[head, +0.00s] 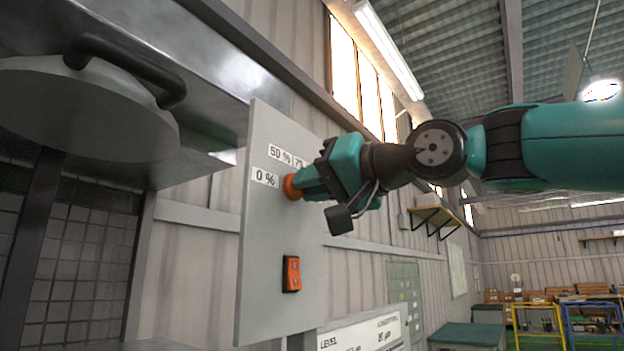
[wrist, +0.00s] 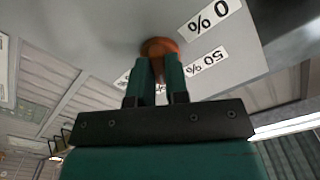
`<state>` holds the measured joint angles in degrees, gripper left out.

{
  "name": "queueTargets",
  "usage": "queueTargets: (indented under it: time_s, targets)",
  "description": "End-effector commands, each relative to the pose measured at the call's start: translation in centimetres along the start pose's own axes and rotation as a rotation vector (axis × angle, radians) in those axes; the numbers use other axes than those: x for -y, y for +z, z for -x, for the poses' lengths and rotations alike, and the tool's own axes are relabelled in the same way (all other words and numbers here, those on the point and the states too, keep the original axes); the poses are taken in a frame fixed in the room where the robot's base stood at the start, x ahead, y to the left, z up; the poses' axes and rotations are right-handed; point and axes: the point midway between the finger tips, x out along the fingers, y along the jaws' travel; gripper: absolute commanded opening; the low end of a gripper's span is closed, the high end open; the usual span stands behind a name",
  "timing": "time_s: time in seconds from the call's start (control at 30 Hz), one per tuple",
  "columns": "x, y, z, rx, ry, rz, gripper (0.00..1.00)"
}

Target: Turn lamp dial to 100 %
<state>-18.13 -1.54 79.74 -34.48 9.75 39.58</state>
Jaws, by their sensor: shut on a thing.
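The orange lamp dial (head: 291,187) is mounted on a grey upright panel (head: 262,225). My gripper (head: 300,186) reaches in from the right and is shut on the dial. In the wrist view the two green fingers (wrist: 158,72) close on the dial (wrist: 160,46). Labels surround the dial: "0 %" (head: 265,178) at its left and "50 %" (head: 280,153) above. A further label beside "50 %" is partly hidden by my gripper. No "100 %" label can be read, and the dial's pointing direction is hidden.
An orange-red rocker switch (head: 291,274) sits lower on the panel. A grey metal housing with a round lid and black handle (head: 125,65) stands at the left, close to the panel. A small shelf (head: 436,218) is on the wall behind. The space right of the panel below my arm is free.

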Motion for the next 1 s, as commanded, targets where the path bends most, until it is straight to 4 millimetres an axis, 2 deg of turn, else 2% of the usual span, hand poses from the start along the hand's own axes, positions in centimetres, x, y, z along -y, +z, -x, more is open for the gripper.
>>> queueTargets:
  time_s: [0.6, 1.0]
  targets:
    - [0.05, -0.06, -0.01, 0.002, 0.002, -0.583, 0.0]
    - [0.04, -0.04, -0.01, 0.001, 0.001, -0.884, 0.0]
